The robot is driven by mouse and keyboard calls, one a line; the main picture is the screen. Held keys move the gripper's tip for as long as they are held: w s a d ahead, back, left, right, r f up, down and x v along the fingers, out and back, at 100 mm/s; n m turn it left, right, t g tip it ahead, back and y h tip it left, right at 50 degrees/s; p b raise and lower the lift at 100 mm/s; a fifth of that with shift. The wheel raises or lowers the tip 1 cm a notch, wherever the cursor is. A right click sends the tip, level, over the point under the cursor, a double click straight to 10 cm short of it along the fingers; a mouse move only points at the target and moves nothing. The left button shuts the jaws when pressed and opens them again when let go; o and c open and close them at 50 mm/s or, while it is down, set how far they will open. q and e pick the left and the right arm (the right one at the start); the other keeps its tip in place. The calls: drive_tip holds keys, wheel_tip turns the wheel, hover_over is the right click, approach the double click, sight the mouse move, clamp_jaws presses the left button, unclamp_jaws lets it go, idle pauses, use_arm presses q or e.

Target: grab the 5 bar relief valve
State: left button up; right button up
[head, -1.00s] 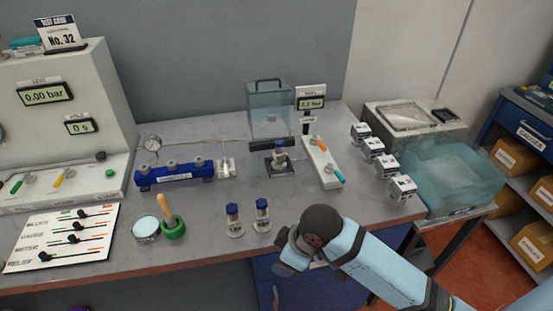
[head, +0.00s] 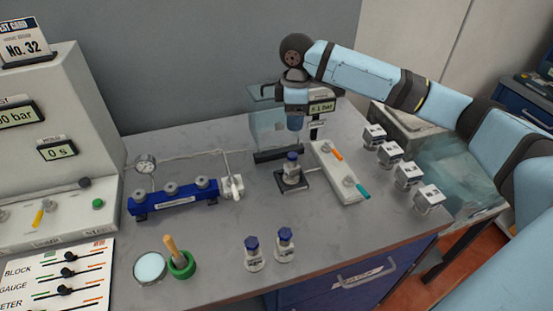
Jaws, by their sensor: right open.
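Three relief valves with blue caps are in the head view. One valve (head: 292,170) stands upright in a small dark test stand (head: 294,182). Two more, a left one (head: 252,254) and a right one (head: 285,246), stand upright near the bench's front edge. Their labels are too small to read, so I cannot tell which is the 5 bar one. My right gripper (head: 296,126) points down, open and empty, above the valve in the stand and apart from it. My left gripper is out of view.
A small display (head: 321,107) behind the stand seems to read 5.1 bar. A white block (head: 338,172) with orange and teal levers is right of the stand. A blue manifold (head: 173,198) lies left. A green mortar (head: 182,265) sits in front. Several white-labelled parts line the right edge.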

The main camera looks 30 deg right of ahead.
drive_tip(key=f, duration=0.1)
drive_tip(key=s+f, duration=0.1)
drive_tip(key=f, duration=0.1)
drive_tip(key=shift+s+d, duration=0.15)
drive_tip(key=shift+d, duration=0.05)
hover_over(292, 155)
drive_tip(key=f, duration=0.4)
drive_tip(key=shift+d+f, duration=0.15)
drive_tip(key=shift+d, duration=0.25)
drive_tip(key=shift+s+a+f, duration=0.1)
drive_tip(key=shift+f, duration=0.35)
drive_tip(key=f, duration=0.3)
drive_tip(key=f+p, duration=0.1)
drive_tip(key=f, duration=0.1)
drive_tip(key=shift+a, duration=0.25)
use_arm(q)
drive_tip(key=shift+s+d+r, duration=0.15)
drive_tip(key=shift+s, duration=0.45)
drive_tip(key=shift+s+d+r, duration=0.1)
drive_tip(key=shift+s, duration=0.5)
use_arm(e)
drive_tip(key=shift+r, duration=0.1)
clamp_jaws()
